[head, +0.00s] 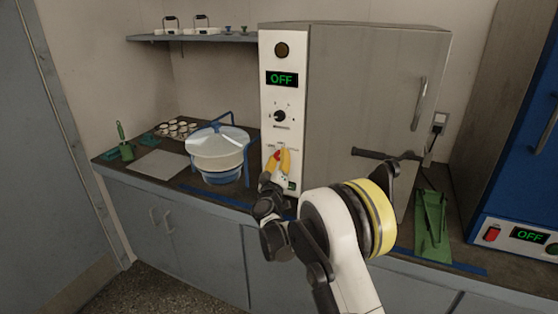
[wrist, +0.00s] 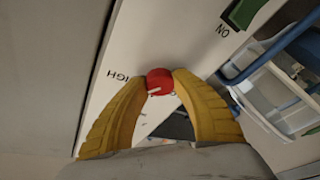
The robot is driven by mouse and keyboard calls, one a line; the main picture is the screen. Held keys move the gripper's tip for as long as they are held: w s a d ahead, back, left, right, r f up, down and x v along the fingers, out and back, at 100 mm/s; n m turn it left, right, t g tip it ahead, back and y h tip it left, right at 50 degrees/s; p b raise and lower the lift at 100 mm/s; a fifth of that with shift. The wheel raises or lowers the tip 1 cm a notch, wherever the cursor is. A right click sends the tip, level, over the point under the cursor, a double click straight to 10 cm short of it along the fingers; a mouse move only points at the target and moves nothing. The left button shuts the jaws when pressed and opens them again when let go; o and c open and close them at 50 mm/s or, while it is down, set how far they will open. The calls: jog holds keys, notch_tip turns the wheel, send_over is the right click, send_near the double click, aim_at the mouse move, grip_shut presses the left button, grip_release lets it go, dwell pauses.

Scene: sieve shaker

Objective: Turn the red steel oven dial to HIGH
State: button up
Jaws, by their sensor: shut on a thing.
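The red dial (wrist: 158,82) sits low on the white control panel of the steel oven (head: 350,90). It also shows as a small red spot in the head view (head: 277,155). My gripper (wrist: 160,85), with yellow fingers, is shut on the dial, one finger on each side. A small pale mark shows on the dial's near edge; which setting it marks I cannot tell. In the wrist view a partly covered label reading "IGH" (wrist: 118,76) stands upside down to the left of the dial. The oven's display (head: 282,79) reads OFF in green.
A black dial (head: 280,116) is higher on the same panel. A bowl in a blue stand (head: 218,150) is left of the oven. A green holder (head: 432,225) stands at the right. A blue oven (head: 525,160) with its own OFF display is far right.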

jog(key=shift+m+t+h+b, duration=0.4)
jog(key=shift+m+h, duration=0.6)
jog(key=shift+m, duration=1.5)
jog(key=o, duration=1.2)
jog(key=v, duration=1.2)
jog(key=shift+w, duration=0.1)
